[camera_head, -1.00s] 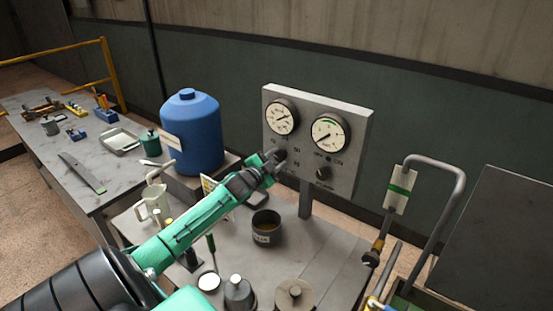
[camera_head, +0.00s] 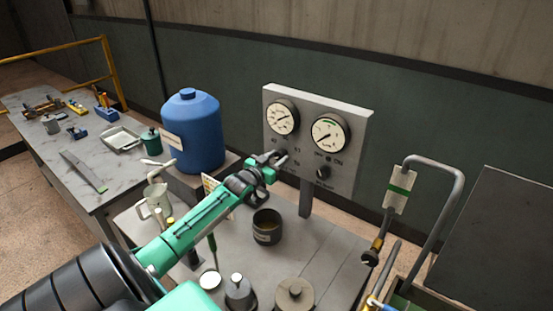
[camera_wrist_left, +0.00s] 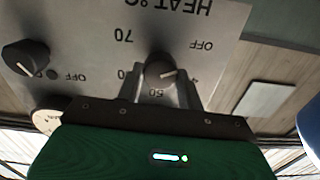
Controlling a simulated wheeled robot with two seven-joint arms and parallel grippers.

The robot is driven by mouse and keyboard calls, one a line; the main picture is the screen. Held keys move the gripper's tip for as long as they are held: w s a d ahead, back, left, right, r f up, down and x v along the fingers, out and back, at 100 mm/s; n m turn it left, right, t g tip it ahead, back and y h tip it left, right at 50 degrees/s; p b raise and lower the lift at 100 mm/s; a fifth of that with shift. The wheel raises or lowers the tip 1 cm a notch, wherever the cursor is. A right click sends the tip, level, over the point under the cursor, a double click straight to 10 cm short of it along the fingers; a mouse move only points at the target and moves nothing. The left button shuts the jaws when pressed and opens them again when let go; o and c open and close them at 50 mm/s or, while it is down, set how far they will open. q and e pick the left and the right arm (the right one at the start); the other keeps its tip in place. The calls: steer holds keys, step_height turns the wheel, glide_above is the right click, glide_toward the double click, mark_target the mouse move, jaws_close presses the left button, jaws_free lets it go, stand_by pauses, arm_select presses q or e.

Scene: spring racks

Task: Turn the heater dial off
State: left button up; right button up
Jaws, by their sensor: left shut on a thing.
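The heater dial (camera_wrist_left: 160,72), a dark round knob with a white pointer line, sits on the grey panel (camera_head: 354,112) under the left gauge. In the left wrist view, where the lettering is upside down, its pointer aims right and slightly up, between the 40 and OFF marks. My left gripper (camera_head: 278,158) reaches the panel. Its fingers, also in the wrist view (camera_wrist_left: 161,76), stand on either side of the dial and are shut on it. In the head view the gripper largely hides the dial. My right gripper is not in view.
A second black OFF/ON knob (camera_head: 323,172) is right of the dial. Two gauges (camera_head: 283,118) are above. A blue tank (camera_head: 194,130) stands left, a dark pot (camera_head: 267,227) below the arm, and a bent metal handle (camera_head: 440,170) at right.

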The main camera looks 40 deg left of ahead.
arm_select(q)
steer(key=shift+n, duration=0.4)
steer(key=o, duration=1)
steer(key=shift+s, duration=0.1)
steer(key=shift+s+f, duration=0.15)
steer(key=shift+s, duration=0.1)
steer(key=shift+s+d+b, duration=0.25)
steer(key=shift+s+b, duration=0.55)
steer(key=shift+s, duration=1.35)
steer(key=shift+s+d+b, duration=0.25)
steer(key=shift+s+b, duration=0.55)
steer(key=shift+s, duration=1.4)
steer(key=shift+s+d+b, duration=0.25)
steer(key=shift+s+b, duration=0.55)
steer(key=shift+s, duration=1.35)
